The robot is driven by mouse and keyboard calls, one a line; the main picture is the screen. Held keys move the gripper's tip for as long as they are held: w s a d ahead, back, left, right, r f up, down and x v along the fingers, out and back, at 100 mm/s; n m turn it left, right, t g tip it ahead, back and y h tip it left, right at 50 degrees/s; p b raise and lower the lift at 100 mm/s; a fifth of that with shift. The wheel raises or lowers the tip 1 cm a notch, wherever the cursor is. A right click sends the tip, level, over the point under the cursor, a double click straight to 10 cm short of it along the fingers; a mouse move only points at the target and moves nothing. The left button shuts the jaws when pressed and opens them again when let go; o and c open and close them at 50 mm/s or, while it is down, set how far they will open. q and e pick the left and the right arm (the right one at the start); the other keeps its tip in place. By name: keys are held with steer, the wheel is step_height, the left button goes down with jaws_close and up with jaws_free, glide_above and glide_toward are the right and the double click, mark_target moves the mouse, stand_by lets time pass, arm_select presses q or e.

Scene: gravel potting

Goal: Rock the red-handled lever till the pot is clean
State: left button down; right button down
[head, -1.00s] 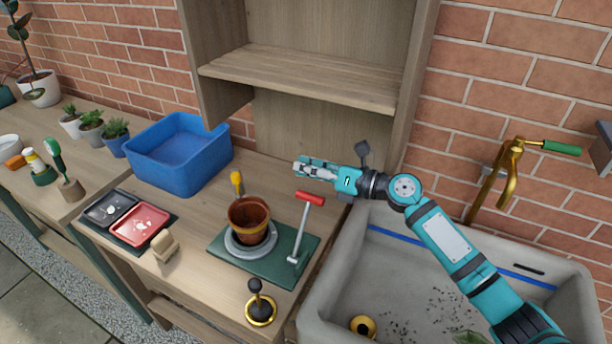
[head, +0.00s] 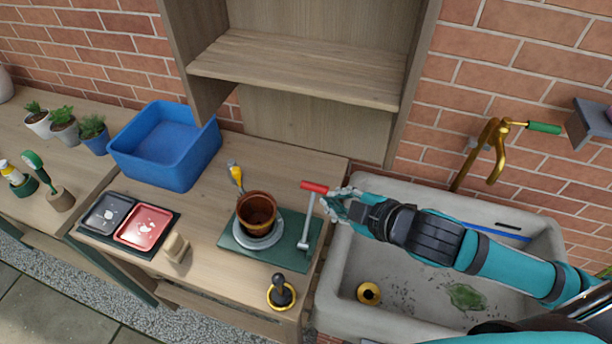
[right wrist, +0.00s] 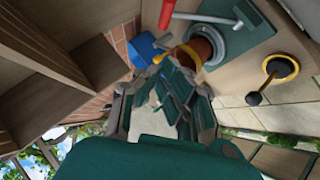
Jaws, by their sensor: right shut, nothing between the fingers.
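The lever stands on a green base plate (head: 231,240), its grey rod leaning slightly and topped by a red handle (head: 314,187). The red handle also shows at the top of the right wrist view (right wrist: 167,12). A brown terracotta pot (head: 257,210) with darker patches sits upright on a grey round stand on the same plate, left of the lever; it also shows in the right wrist view (right wrist: 207,42). My right gripper (head: 333,203) is shut and empty, just right of the lever and slightly below its handle; whether it touches the rod is unclear. My left gripper is out of view.
A blue bin (head: 165,146) stands at the back left. A black-and-red tray pair (head: 145,226), a small wooden block (head: 176,247) and a black-knobbed brass piece (head: 281,292) lie around the plate. A sink (head: 346,270) with a brass tap (head: 492,150) is at right.

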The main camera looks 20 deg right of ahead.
steer(key=b, duration=0.6)
glide_toward(311, 184)
steer(key=shift+n, duration=0.4)
steer(key=w+a, duration=0.1)
steer(key=w+a+f, duration=0.2)
steer(key=w+a, duration=0.1)
steer(key=shift+a, duration=0.1)
steer(key=shift+w+d+f, duration=0.25)
steer(key=shift+w+f, duration=0.05)
steer(key=shift+f, duration=0.1)
steer(key=shift+w+d, duration=0.1)
steer(key=shift+w, duration=0.05)
steer(key=shift+w+d+f+p, duration=0.45)
steer(key=shift+w+f+p, duration=0.1)
steer(key=shift+p, duration=0.3)
